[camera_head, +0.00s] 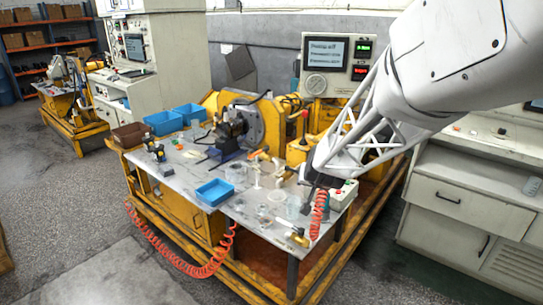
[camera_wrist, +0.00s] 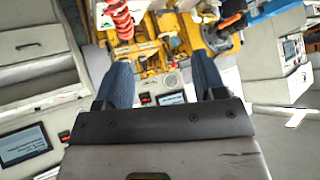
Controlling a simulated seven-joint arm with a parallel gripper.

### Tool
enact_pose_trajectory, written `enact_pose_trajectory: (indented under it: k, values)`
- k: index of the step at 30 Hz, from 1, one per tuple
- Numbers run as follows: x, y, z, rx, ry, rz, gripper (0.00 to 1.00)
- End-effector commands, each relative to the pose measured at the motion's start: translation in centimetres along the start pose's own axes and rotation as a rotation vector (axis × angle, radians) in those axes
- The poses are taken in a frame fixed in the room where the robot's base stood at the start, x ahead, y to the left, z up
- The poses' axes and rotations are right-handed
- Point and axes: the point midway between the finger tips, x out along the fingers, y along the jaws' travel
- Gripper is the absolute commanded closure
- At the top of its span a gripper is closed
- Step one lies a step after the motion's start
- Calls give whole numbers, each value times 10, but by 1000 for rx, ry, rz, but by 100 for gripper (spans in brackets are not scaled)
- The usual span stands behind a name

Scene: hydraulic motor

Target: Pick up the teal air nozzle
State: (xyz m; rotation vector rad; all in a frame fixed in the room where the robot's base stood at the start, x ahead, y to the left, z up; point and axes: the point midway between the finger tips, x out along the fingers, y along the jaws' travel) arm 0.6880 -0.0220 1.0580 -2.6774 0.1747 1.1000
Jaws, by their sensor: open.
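My gripper (camera_wrist: 163,80) shows in the wrist view with its two blue-grey fingers wide apart and nothing between them. In the head view my gripper (camera_head: 316,186) is above the right end of the workbench, close to a red coiled hose (camera_head: 319,212). A red coiled hose also shows at the top of the wrist view (camera_wrist: 118,18), beyond the left fingertip. I cannot make out the teal air nozzle for certain in either view. My gripper and arm cover part of the bench there.
The grey bench top (camera_head: 240,207) holds a blue tray (camera_head: 214,191), clear cups and small fittings. Blue bins (camera_head: 164,122) stand at its back left. A white-and-green control box (camera_head: 344,194) is close to my gripper. Another red coiled hose (camera_head: 180,262) hangs off the front. Drawers (camera_head: 465,200) stand right.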

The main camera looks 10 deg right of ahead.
Motion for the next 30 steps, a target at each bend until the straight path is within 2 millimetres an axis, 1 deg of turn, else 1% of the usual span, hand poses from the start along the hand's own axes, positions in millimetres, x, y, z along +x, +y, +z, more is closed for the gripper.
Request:
enact_pose_trajectory:
  k: [1, 3, 10, 15, 19, 24, 27, 30]
  values:
    - [17, 2, -4, 10, 19, 9, 36]
    - [37, 6, -9, 25, 51, 21, 36]
    - [102, 21, -22, 68, 158, 73, 36]
    - [149, 35, -26, 94, 236, 122, 36]
    - [184, 49, -25, 112, 294, 166, 36]
    - [226, 68, -19, 130, 368, 229, 36]
    - [247, 78, -14, 136, 407, 265, 36]
    - [263, 88, -9, 140, 438, 296, 36]
